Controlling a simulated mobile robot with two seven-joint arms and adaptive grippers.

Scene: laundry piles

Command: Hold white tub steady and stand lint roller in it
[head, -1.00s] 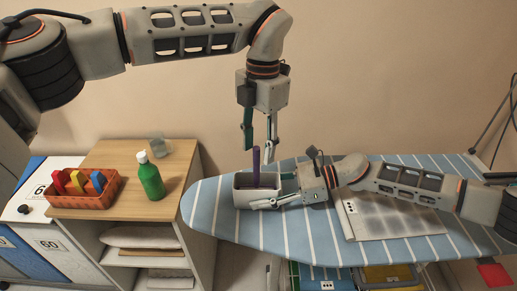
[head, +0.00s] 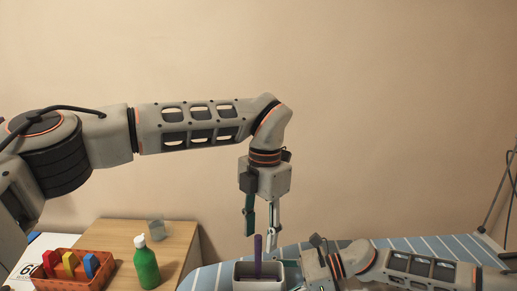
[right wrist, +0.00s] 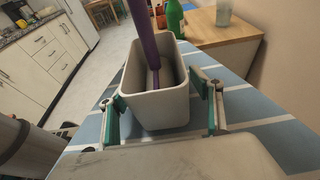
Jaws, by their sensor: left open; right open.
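The white tub (head: 262,284) stands on the ironing board at the bottom of the head view, its lower part cut off. The purple lint roller (head: 258,257) stands nearly upright inside it, its top above the rim. My left gripper (head: 261,234) is open and empty, just above the tub around the height of the roller's top. In the right wrist view, my right gripper (right wrist: 162,108) is open with its fingers on either side of the tub (right wrist: 155,108). The roller (right wrist: 143,42) shows there leaning slightly, its foot within the tub.
The striped blue ironing board (head: 440,246) extends right under my right arm. On the wooden cabinet (head: 182,245) at left are a green bottle (head: 146,267), a clear glass (head: 156,230) and an orange basket (head: 80,284) with coloured items. The wall behind is bare.

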